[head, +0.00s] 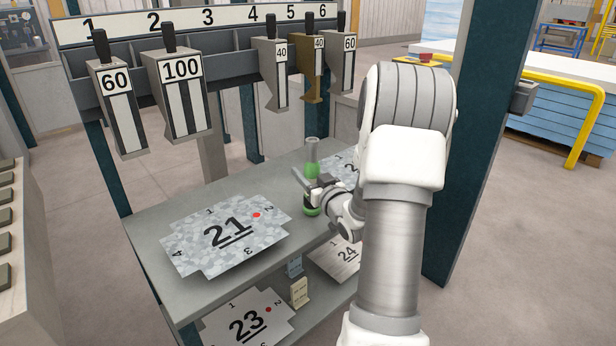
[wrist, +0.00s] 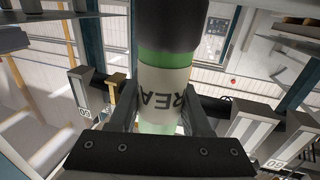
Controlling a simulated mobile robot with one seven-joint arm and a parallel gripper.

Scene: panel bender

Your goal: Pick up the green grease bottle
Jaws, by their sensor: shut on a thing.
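The green grease bottle (head: 312,165) stands upright at the upper shelf of the rack, toward its right part, with a grey top and a green body. In the wrist view the bottle (wrist: 165,85) fills the middle, with a dark end, green bands and a pale label with large dark letters. My gripper (head: 312,190) is around the bottle's body from the front right and is shut on it. In the wrist view the two dark fingers (wrist: 160,110) press on either side of the label. Whether the bottle's base touches the shelf is hard to tell.
The upper shelf (head: 150,225) bears plate 21 (head: 195,245) left of the bottle and another plate (head: 347,170) behind my arm. Bender tools (head: 181,95) hang above from the numbered rail (head: 230,14). A dark post (head: 470,150) stands right of my arm.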

